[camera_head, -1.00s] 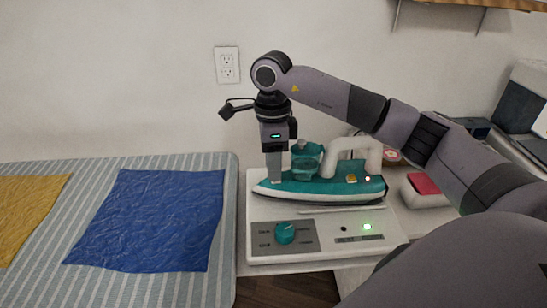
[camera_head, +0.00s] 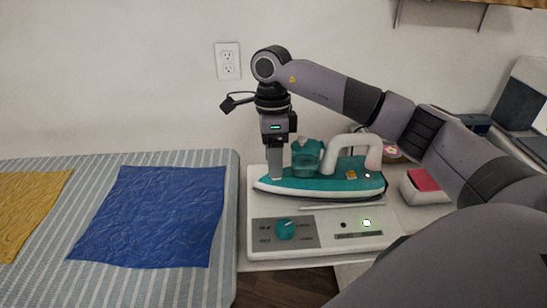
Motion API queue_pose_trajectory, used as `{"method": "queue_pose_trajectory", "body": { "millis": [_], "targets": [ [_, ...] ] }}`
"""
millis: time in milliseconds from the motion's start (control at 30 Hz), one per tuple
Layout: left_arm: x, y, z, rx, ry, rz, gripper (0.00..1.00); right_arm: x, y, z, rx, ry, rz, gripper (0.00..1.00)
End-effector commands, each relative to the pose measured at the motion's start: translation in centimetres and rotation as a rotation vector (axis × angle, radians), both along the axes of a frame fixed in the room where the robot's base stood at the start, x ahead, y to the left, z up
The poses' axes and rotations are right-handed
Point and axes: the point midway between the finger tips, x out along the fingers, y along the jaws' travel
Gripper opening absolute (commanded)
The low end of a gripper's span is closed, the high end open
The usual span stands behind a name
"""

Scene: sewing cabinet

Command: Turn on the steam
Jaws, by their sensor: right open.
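A teal and white iron (camera_head: 325,187) rests on a white steam station (camera_head: 375,243). A teal dial (camera_head: 286,229) sits on the grey panel at the station's front left, with a pale mark slanting to the upper right. A small lamp (camera_head: 366,223) on the front right glows white, and another small light (camera_head: 367,175) on the iron is white. My right gripper (camera_head: 275,177) points down at the iron's left tip, behind the dial and apart from it. It is open and appears empty; whether it touches the iron I cannot tell. My left gripper is out of view.
A striped ironing surface (camera_head: 228,190) with a blue cloth (camera_head: 150,217) and a yellow cloth (camera_head: 25,210) lies to the left. A pincushion-like red and white item (camera_head: 424,180) stands right of the station. My right arm covers the lower right.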

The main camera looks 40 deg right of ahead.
Motion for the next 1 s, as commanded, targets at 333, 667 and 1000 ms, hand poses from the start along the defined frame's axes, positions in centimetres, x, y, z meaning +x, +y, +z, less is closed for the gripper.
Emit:
{"method": "queue_pose_trajectory", "body": {
  "millis": [333, 667, 1000],
  "targets": [
    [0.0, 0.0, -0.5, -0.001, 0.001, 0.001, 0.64, 0.8, -0.4, 5.2, 0.0, -0.004, 0.0, 0.55],
    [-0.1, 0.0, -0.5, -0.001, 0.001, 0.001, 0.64, 0.9, -0.5, 6.8, 0.001, 0.0, 0.0, 0.55],
    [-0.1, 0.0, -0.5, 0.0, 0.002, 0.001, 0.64, 0.9, -0.5, 6.8, 0.001, -0.001, 0.001, 0.55]
  ]
}}
